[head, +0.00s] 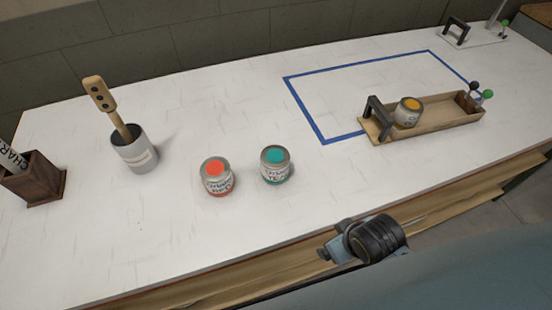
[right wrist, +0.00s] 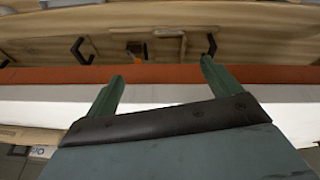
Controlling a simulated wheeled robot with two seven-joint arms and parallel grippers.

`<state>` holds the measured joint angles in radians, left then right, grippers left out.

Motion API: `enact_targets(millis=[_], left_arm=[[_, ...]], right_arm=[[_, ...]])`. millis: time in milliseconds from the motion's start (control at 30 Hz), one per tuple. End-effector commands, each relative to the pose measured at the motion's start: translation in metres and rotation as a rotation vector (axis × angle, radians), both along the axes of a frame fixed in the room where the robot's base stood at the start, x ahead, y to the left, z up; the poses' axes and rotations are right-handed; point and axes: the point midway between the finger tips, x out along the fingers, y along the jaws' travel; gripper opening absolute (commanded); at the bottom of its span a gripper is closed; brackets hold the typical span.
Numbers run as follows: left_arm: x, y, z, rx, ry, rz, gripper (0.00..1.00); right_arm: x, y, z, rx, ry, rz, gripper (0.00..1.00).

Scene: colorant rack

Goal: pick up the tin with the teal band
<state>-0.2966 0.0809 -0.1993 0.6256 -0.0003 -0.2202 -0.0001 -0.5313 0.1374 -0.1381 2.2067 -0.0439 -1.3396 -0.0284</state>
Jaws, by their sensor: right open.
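The tin with the teal band (head: 275,165) stands upright on the white worktop, near the front and close to the middle of the head view. Its lid carries a teal disc. My right gripper (right wrist: 162,68) is open in the right wrist view, with nothing between its two green fingers. The tin does not show in that view. In the head view, part of what looks like my right arm shows in front of the worktop edge, to the right of and nearer than the tin. My left gripper is not in view.
A red-lidded tin (head: 217,177) stands just left of the teal one. A white cup with a wooden-handled tool (head: 134,150) and a dark wooden box (head: 34,178) stand further left. A wooden tray (head: 440,121) holding an orange-lidded tin (head: 408,112) overlaps the blue outline.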

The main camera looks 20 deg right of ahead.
Motion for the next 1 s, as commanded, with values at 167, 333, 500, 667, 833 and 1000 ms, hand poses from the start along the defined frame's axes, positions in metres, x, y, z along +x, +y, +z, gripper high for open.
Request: enact_targets(millis=[167,333,500,667,833,1000], left_arm=[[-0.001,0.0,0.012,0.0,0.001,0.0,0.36],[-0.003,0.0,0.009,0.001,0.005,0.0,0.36],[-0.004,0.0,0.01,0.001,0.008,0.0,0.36],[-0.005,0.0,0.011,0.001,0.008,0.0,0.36],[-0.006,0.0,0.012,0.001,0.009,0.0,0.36],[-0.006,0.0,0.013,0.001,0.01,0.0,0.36]], right_arm=[[0.013,-0.014,0.063,-0.09,-0.107,0.061,0.9],[0.058,-0.042,0.073,-0.339,-0.295,0.249,0.9],[0.109,-0.058,0.106,-0.671,-0.517,0.527,0.9],[0.153,-0.048,0.15,-1.122,-0.751,0.95,0.9],[0.167,-0.008,0.166,-1.655,-0.949,1.553,0.9],[0.152,0.012,0.137,-2.013,-1.026,2.109,0.9]])
